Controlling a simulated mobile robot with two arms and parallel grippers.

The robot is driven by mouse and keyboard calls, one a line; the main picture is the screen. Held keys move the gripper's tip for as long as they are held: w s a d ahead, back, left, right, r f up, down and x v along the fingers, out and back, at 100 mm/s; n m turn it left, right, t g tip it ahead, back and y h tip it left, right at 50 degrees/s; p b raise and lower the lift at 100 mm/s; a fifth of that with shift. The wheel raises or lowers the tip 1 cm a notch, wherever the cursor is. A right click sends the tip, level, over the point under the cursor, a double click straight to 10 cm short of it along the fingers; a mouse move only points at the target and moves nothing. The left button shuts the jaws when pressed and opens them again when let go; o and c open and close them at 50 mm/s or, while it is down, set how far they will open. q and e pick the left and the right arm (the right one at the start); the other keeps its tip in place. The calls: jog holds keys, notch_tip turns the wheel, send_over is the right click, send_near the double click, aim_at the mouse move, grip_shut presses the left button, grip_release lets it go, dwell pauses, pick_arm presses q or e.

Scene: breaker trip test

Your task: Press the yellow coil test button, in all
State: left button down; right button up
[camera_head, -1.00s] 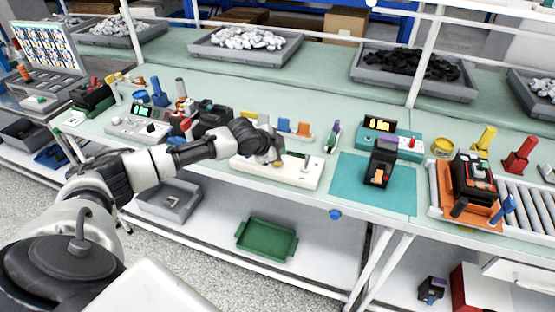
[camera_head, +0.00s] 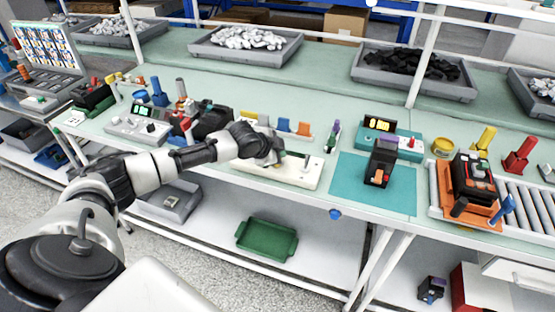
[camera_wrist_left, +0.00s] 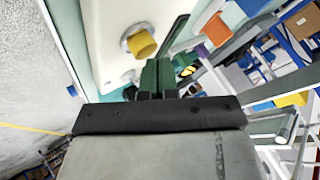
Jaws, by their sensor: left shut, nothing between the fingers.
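The yellow coil test button (camera_wrist_left: 141,43) stands out from a round metal collar on the cream face of the test box. In the left wrist view it is just up and left of my left gripper's fingertips (camera_wrist_left: 160,66), with a visible gap in the picture. The fingers are closed together and empty. In the head view the cream test box (camera_head: 306,176) lies at the bench's front edge, and my left gripper (camera_head: 276,160) is over its left part. The wrist and hand hide the button there. My right gripper is not in view.
A teal mat (camera_head: 345,190) with a dark breaker (camera_head: 381,163) lies to the right of the box. Blue, orange and yellow clips (camera_head: 284,125) stand behind the hand. A grey control box (camera_head: 138,129) is to the left. A roller track (camera_head: 520,200) is far right.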

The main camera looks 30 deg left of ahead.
pick_arm(q)
jog(key=shift+f, duration=0.4)
dwell(0.4)
jog(key=shift+r+p, duration=0.95)
notch_tip(320, 180, up, 5)
jog(key=p, duration=0.5)
jog(key=shift+r, duration=0.1)
dwell(0.5)
